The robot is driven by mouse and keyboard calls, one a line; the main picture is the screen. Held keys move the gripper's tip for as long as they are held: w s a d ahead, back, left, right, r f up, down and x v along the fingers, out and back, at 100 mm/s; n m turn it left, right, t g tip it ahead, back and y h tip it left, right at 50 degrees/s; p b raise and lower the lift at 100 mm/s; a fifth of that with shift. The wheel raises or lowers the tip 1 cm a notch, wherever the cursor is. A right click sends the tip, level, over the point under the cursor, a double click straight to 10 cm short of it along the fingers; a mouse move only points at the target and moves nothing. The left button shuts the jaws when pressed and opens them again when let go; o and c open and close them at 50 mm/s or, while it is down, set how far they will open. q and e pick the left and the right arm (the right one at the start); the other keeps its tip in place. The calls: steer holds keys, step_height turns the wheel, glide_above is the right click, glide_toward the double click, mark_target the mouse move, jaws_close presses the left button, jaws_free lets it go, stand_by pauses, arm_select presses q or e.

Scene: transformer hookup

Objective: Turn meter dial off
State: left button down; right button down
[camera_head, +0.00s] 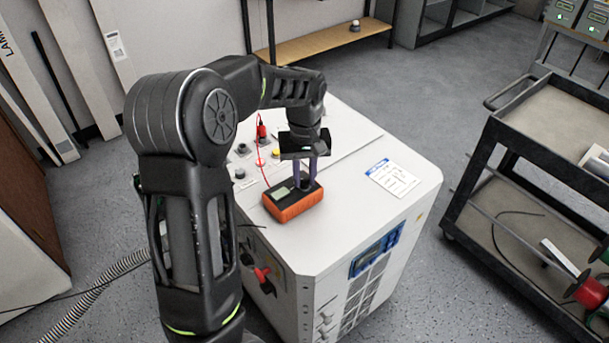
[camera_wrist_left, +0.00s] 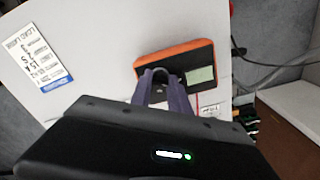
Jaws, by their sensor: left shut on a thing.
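The orange meter (camera_head: 291,205) lies on the white cabinet top with its small display facing up. It also shows in the left wrist view (camera_wrist_left: 150,66), where its pale screen is uncovered. My left gripper (camera_head: 304,183) points down onto the meter's face, with its purple fingers close together over the dial area. In the left wrist view my left gripper (camera_wrist_left: 161,78) is shut on the meter dial. The dial itself is hidden by the fingers, so its setting cannot be read. My right gripper is not in view.
The white cabinet (camera_head: 350,228) carries a printed label card (camera_head: 393,178) and a red plug with a red lead (camera_head: 262,131) behind the meter. A dark cart (camera_head: 545,150) stands at the right. Grey floor lies between the cabinet and the cart.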

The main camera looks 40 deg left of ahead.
mark_target(304, 179)
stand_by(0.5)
arm_select(q)
steer(key=c, duration=1.2)
jaws_free()
steer(key=shift+c, duration=0.2)
steer(key=shift+r, duration=0.1)
step_height(304, 179, up, 8)
steer(key=shift+f+b, duration=0.15)
steer(key=shift+b, duration=0.25)
steer(key=shift+f, duration=0.1)
